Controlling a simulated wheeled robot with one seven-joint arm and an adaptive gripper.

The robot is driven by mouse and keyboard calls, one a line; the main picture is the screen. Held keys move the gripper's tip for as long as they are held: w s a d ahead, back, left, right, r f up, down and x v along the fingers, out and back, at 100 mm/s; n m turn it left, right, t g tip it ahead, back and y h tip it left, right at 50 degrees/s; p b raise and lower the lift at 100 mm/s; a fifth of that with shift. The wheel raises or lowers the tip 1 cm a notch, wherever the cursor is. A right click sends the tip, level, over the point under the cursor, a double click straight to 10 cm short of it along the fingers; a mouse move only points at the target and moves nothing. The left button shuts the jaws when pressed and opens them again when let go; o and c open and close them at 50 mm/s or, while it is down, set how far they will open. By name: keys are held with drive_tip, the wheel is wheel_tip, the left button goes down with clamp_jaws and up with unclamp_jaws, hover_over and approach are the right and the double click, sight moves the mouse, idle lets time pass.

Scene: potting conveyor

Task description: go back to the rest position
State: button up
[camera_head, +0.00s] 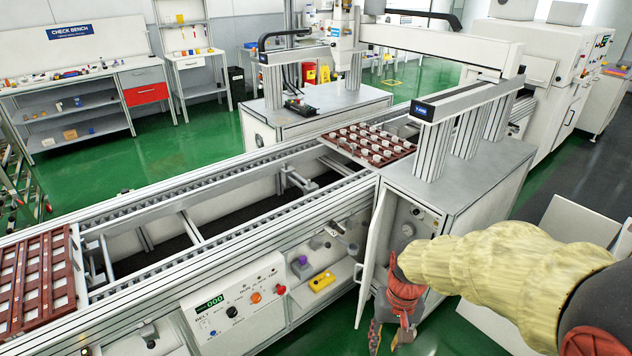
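My arm comes in from the lower right in a pale yellow sleeve with red parts at the wrist. My gripper (389,338) hangs at the bottom centre, pointing down. Its two fingers look apart, with nothing visible between them. It is in front of the machine cabinet (482,182), just right of the open white cabinet door (372,262) in the picture. I cannot tell whether it touches the door or the cabinet. My sleeve and wrist hide part of the cabinet's lower front.
The conveyor (230,190) runs diagonally, with a brown tray (72,268) at left and a filled tray (340,146) near the cabinet. A control panel (236,304) and yellow box (322,281) are on its front.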

drive_tip(key=s+d+r+t+p, duration=0.1)
drive_tip(key=s+r+t, duration=0.1)
drive_tip(key=s+r, duration=0.2)
drive_tip(key=s+d+r+t+p, duration=0.1)
drive_tip(key=s+r, duration=0.3)
drive_tip(key=r, duration=0.7)
drive_tip(key=s+r+t, duration=0.3)
drive_tip(key=s+r, duration=0.1)
drive_tip(key=r, duration=0.3)
drive_tip(key=shift+d+r+n+h+p, duration=0.2)
drive_tip(key=shift+d+n+h+p, duration=0.1)
drive_tip(key=shift+d+p, duration=0.1)
drive_tip(key=c, duration=0.3)
